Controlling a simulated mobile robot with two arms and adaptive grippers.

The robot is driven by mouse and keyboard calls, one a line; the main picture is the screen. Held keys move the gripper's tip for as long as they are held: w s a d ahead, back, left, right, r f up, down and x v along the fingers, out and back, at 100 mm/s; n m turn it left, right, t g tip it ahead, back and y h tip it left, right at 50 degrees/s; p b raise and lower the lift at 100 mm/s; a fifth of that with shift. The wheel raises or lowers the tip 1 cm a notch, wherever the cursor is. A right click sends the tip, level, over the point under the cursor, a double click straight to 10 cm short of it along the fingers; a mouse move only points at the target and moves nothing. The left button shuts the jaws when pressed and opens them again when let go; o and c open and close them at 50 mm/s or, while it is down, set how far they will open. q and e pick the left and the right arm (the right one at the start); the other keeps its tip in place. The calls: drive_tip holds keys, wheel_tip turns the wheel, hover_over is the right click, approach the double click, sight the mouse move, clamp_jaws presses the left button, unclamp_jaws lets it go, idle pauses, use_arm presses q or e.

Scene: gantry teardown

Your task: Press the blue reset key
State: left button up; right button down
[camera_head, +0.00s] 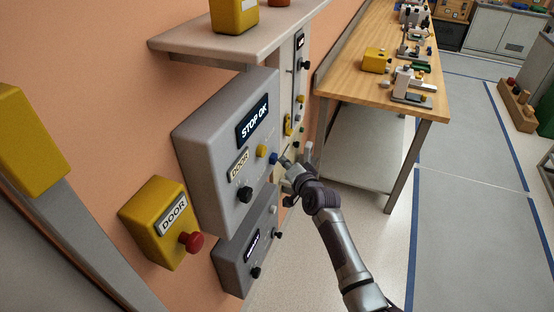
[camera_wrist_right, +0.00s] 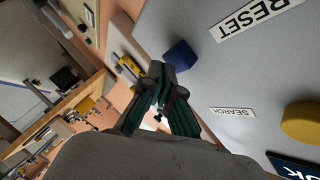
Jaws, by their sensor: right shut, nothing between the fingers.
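The blue reset key (camera_head: 273,158) is on the front of the grey wall box (camera_head: 205,130), to the right of a yellow button (camera_head: 262,151). In the right wrist view the blue key (camera_wrist_right: 180,55) stands out from the grey face beside a RESET label (camera_wrist_right: 256,17). My right gripper (camera_head: 286,162) is shut and empty, its fingertips close to the blue key. In the wrist view the shut fingertips (camera_wrist_right: 160,72) appear just below the key; I cannot tell whether they touch it. My left gripper is not in view.
A yellow DOOR box (camera_head: 150,225) with a red button (camera_head: 192,242) is at lower left. A darker grey box (camera_head: 232,270) hangs below the main box. A shelf (camera_head: 185,40) juts out above. A wooden workbench (camera_head: 350,80) stands beyond.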

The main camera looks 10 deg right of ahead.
drive_tip(key=shift+s+d, duration=0.35)
drive_tip(key=shift+d, duration=0.1)
drive_tip(key=shift+d, duration=0.1)
drive_tip(key=s+d, duration=0.1)
drive_tip(key=d, duration=0.1)
drive_tip(key=s+d, duration=0.2)
drive_tip(key=d, duration=0.1)
drive_tip(key=shift+s+p, duration=0.2)
drive_tip(key=shift+p, duration=0.2)
drive_tip(key=shift+a, duration=0.1)
idle(0.4)
